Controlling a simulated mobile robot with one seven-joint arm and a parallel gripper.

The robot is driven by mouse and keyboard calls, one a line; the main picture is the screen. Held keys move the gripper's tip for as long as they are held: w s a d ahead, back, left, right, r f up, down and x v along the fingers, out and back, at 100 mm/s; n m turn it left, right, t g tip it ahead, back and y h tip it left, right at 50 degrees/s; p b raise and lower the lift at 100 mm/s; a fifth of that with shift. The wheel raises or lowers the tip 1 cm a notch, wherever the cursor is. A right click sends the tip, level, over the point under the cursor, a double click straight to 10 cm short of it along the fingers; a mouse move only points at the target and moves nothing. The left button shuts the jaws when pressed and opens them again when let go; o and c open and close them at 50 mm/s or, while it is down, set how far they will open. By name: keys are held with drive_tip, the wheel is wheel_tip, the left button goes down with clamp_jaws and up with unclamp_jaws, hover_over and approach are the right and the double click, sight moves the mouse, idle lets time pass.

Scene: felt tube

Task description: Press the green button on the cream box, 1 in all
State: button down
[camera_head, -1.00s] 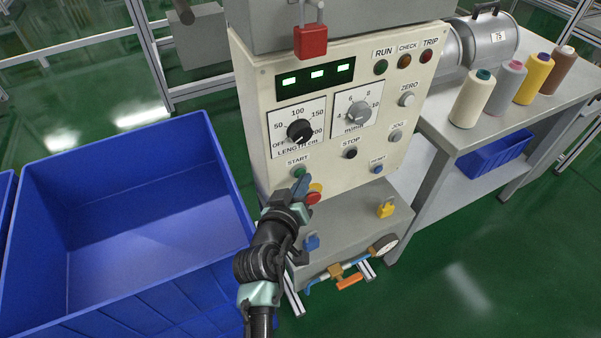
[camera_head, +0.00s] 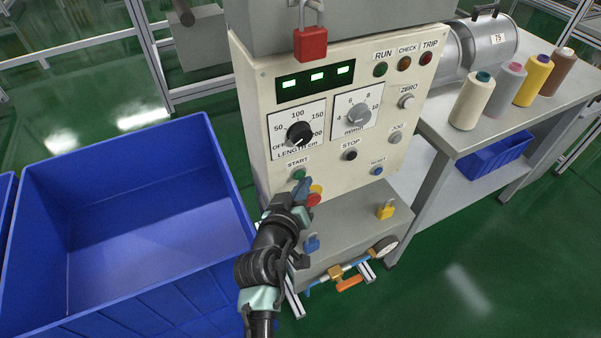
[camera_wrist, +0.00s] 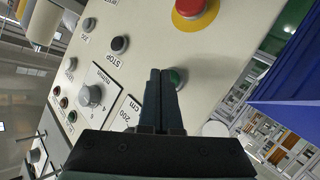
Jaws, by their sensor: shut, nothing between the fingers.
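The cream box (camera_head: 262,135) stands in the middle of the head view, with dials, lamps and several buttons on its panel. The green button (camera_head: 299,174) sits under the START label near the panel's lower left. It also shows in the wrist view (camera_wrist: 178,77), partly hidden behind the fingers. My gripper (camera_head: 303,188) is shut and empty, its tips just below the green button in the head view. In the wrist view the closed fingertips (camera_wrist: 160,72) lie right beside the button. I cannot tell whether they touch it.
A red and yellow emergency button (camera_head: 314,196) is close to the right of my gripper; it is large in the wrist view (camera_wrist: 193,9). A black STOP button (camera_head: 350,155) is further right. A blue bin (camera_head: 130,190) stands at left, a table (camera_head: 470,138) with thread cones at right.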

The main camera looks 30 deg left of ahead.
drive_tip(key=shift+s+d, duration=0.2)
drive_tip(key=shift+d, duration=0.1)
drive_tip(key=shift+s+d+p, duration=0.75)
drive_tip(key=shift+s+d, duration=0.05)
drive_tip(key=shift+d, duration=0.2)
drive_tip(key=shift+s+d+p, duration=0.7)
drive_tip(key=shift+s+d, duration=0.05)
drive_tip(key=shift+d, duration=0.25)
